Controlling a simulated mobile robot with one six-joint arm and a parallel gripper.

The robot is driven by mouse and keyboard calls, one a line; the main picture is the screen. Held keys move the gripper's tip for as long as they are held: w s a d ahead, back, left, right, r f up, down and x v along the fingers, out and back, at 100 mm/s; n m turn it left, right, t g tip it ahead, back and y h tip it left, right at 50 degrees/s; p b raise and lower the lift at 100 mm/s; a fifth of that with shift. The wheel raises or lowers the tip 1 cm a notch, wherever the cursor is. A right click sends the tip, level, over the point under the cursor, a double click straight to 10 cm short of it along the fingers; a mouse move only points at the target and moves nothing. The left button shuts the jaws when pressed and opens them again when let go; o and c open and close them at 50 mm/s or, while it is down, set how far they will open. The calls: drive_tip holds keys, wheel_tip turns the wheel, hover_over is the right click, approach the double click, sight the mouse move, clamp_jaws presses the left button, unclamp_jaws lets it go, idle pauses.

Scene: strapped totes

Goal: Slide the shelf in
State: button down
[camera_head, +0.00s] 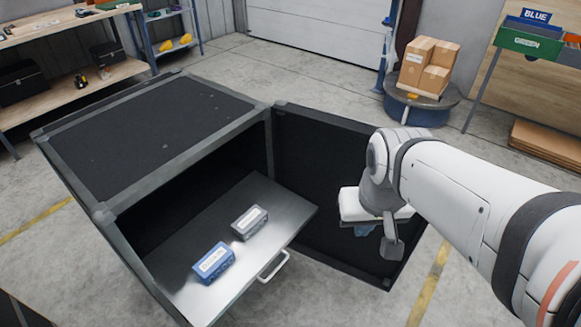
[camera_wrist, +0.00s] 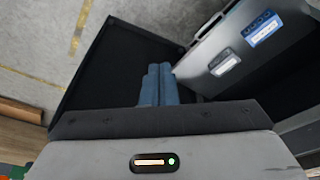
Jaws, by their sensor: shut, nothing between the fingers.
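The metal shelf (camera_head: 215,262) sticks out of the open front of a black cabinet (camera_head: 160,125). A pale bar handle (camera_head: 274,266) is on its front edge. A blue labelled box (camera_head: 213,262) and a grey labelled box (camera_head: 250,222) stand on it. My gripper (camera_head: 365,231) is shut and empty, right of the shelf, in front of the open door, apart from the handle. In the wrist view, the shut blue fingers (camera_wrist: 158,84) lie left of the shelf (camera_wrist: 195,68), with the grey box (camera_wrist: 224,62) and blue box (camera_wrist: 262,28) on it.
The black cabinet door (camera_head: 315,170) stands open right of the shelf, behind my gripper. A round stand (camera_head: 425,112) with cardboard boxes (camera_head: 428,65) is farther back. Workbenches (camera_head: 75,85) line the back left. Concrete floor in front of the shelf is clear.

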drive_tip(key=w+a+f+m+y+b, duration=0.1)
drive_tip(key=a+f+y+b, duration=0.1)
drive_tip(key=f+b, duration=0.35)
drive_tip(key=w+a+f+m+y+b, duration=0.1)
drive_tip(key=w+f+b, duration=0.1)
drive_tip(key=f+b, duration=0.3)
drive_tip(key=m+t+y+b, duration=0.4)
drive_tip(key=m+b, duration=0.2)
drive_tip(key=b, duration=1.2)
approach(287, 243)
drive_tip(key=d+f+x, duration=0.1)
drive_tip(key=x, duration=0.4)
drive_tip(key=shift+w+a+r, duration=0.3)
drive_tip(key=shift+w+a, duration=0.05)
drive_tip(key=shift+a, duration=0.3)
